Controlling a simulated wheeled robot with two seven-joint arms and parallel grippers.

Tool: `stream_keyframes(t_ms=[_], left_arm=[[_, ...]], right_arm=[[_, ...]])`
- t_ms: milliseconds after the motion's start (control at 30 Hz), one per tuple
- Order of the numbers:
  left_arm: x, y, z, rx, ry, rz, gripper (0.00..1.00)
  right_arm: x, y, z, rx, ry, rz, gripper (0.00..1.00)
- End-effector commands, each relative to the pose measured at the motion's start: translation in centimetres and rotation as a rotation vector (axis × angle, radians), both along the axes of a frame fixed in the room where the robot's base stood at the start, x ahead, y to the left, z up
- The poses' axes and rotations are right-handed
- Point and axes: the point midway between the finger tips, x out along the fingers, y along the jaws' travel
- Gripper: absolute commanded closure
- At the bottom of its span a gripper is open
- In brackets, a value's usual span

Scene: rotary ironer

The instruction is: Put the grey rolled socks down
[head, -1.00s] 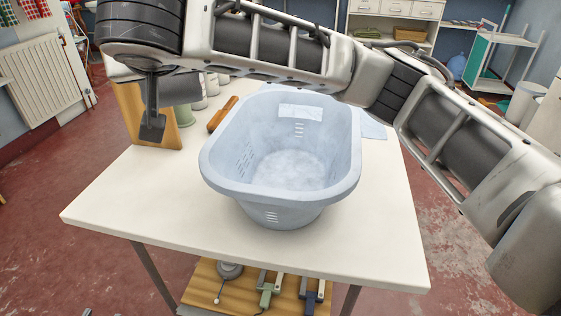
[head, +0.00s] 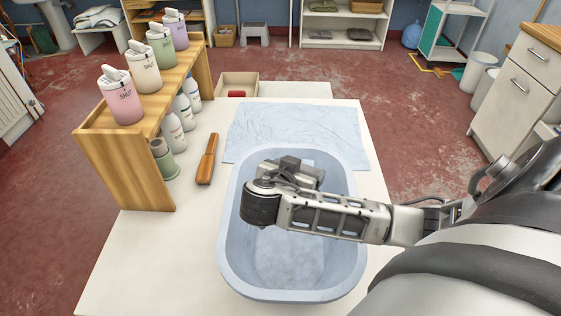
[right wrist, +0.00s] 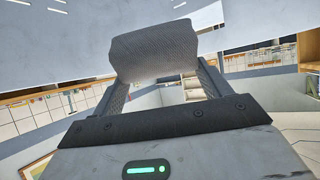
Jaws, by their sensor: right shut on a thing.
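The grey rolled socks (right wrist: 165,52) are a ribbed light grey roll held between the two fingers of my right gripper in the right wrist view. My right gripper (head: 298,172) shows in the head view above the far half of the pale blue tub (head: 232,270). Its fingertips are small and partly hidden by my wrist, and I cannot clearly make out the socks there. A slotted blue-grey wall, apparently the tub's (right wrist: 100,35), lies close behind the socks in the right wrist view. The visible tub floor looks empty. My left gripper is not in view.
A wooden rack (head: 125,160) with several labelled canisters stands at the table's left. A brown wooden-handled tool (head: 207,160) lies beside the tub. A crumpled pale blue cloth (head: 290,125) lies behind it. The white table (head: 150,260) is bare at front left.

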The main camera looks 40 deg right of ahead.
Motion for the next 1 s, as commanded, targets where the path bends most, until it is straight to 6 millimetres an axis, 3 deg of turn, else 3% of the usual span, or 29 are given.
stream_keyframes(t_ms=[200,500,1000], left_arm=[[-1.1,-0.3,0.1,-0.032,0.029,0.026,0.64],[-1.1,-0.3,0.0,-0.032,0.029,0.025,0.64],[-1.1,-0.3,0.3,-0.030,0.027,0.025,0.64]], right_arm=[[-1.9,0.1,-1.0,0.001,0.001,-0.034,0.45],[-1.9,0.1,-5.6,0.000,0.003,-0.033,0.45],[-1.9,0.2,-10.9,0.001,0.000,-0.033,0.46]])
